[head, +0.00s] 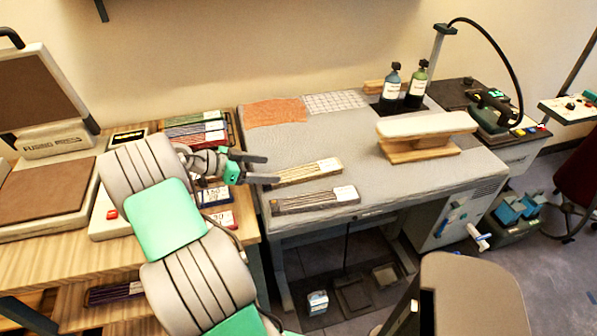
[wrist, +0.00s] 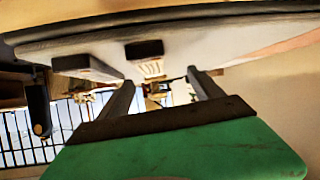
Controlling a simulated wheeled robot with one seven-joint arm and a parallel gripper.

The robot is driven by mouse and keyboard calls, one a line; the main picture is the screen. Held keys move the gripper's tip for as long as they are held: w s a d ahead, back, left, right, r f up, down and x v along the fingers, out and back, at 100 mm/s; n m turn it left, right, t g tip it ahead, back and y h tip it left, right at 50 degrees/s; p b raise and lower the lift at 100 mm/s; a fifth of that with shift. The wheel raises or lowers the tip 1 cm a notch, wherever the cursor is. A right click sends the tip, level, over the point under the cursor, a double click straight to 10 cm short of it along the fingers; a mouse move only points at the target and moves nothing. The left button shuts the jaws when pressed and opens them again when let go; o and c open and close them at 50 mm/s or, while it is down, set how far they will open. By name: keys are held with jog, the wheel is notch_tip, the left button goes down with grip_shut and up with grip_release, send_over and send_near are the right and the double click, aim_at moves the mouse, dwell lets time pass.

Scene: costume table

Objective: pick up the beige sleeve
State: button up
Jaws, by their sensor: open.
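The beige sleeve (head: 305,173) is a long flat pack with a white label at its right end. It lies on the grey padded table (head: 345,130), near its left edge. My gripper (head: 269,169) is open and empty, at the table's left edge, with its fingers pointing right toward the sleeve's near left end. In the wrist view, what looks like the sleeve's striped beige end (wrist: 150,67) shows beyond and between the open fingers (wrist: 160,82), apart from them. The rest of its length is hidden there.
A darker grey-brown sleeve (head: 315,200) lies just in front, and its end shows in the wrist view (wrist: 88,68). A sleeve board (head: 425,127), two bottles (head: 391,86) and an orange cloth (head: 277,112) are farther off. The table between them is clear.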

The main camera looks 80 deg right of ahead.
aim_at(303, 171)
jog(key=s, duration=0.2)
jog(key=s+d+m+g, duration=0.1)
jog(key=shift+s+f+m, duration=0.15)
jog(key=shift+s+m, duration=0.15)
jog(key=shift+s, duration=0.05)
jog(key=shift+y, duration=0.3)
jog(key=p+x, duration=0.2)
jog(key=x, duration=0.5)
jog(key=shift+w, duration=0.15)
jog(key=c, duration=1.5)
